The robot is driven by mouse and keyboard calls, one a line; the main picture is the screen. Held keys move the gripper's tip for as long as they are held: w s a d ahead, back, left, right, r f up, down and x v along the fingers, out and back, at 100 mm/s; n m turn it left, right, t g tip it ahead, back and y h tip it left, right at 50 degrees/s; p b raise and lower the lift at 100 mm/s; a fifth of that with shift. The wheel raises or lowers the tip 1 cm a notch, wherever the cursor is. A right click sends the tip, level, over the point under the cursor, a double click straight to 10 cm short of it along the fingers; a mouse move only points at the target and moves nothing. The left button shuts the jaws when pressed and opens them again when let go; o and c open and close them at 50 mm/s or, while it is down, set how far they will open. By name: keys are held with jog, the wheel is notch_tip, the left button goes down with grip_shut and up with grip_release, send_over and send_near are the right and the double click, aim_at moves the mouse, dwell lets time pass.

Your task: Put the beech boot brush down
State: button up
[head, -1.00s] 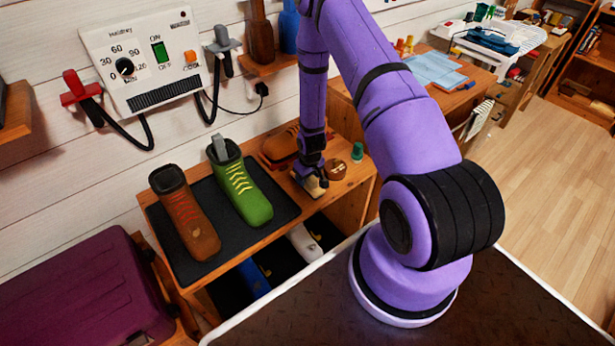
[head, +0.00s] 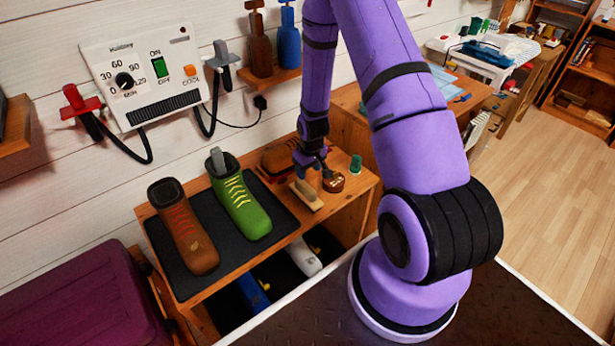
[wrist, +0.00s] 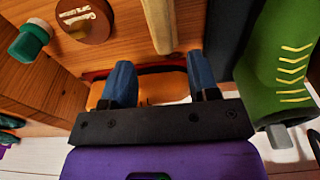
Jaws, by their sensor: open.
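The beech boot brush (head: 305,195) lies on the wooden bench top, just right of the dark mat, pale and narrow. In the wrist view, one end of the brush (wrist: 159,24) shows ahead of the fingertips, beyond the gap between them. My gripper (head: 311,167) is just above and behind the brush in the head view, clear of it. In the wrist view, its two blue fingers (wrist: 161,76) stand apart with nothing gripped between them. My wrist and fingers partly cover the brown shoe behind.
A round brown tin (head: 333,182) and a green-capped item (head: 356,164) stand right of the brush. The brown shoe (head: 279,158) is close behind. A green boot (head: 242,205) and a brown boot (head: 187,232) stand on the dark mat (head: 176,270) at left.

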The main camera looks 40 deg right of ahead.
jog(key=s+a+r+t, duration=0.1)
jog(key=s+a+r, duration=0.15)
jog(key=r, duration=1.35)
jog(key=s+a+r+t, duration=0.1)
jog(key=a+r, duration=0.3)
jog(key=r, duration=1.2)
jog(key=s+a+r+t, duration=0.1)
jog(key=s+a+r, duration=0.2)
jog(key=s+r, duration=0.5)
jog(key=s+a+r+t, duration=0.1)
jog(key=s+a+r, duration=0.2)
jog(key=s+r, duration=0.5)
jog(key=s, duration=0.5)
jog(key=shift+s+a+r, duration=0.3)
jog(key=shift+s+r, duration=0.05)
jog(key=shift+o, duration=0.4)
